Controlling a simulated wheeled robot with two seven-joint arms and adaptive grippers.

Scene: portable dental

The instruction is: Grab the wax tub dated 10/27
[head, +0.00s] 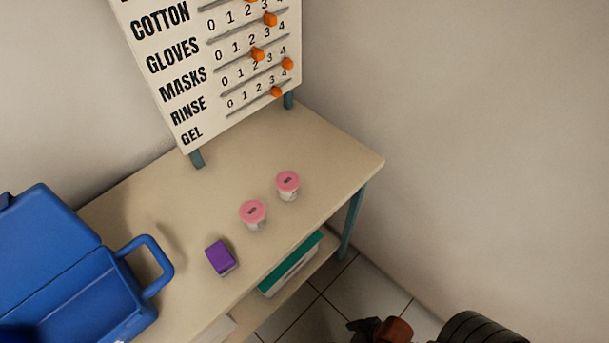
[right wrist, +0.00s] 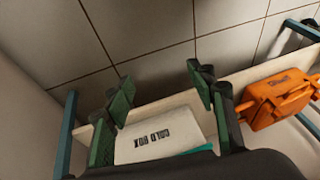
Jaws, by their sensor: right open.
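Two small tubs with pink lids stand upright on the table in the head view, one nearer (head: 253,215) and one farther back to the right (head: 288,185). Each lid has a small dark marking, too small to read, so I cannot tell which is dated 10/27. My right gripper (right wrist: 165,92) is open and empty in the right wrist view, with its green-padded fingers spread apart. No tub shows in that view. Part of my right arm shows at the head view's bottom edge, below and right of the tubs. My left gripper is not in view.
A purple box (head: 219,256) sits left of the tubs. A slider board (head: 215,65) stands behind. The lower shelf holds a white box lettered COLD BOX (right wrist: 160,135) and an orange pouch (right wrist: 275,100).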

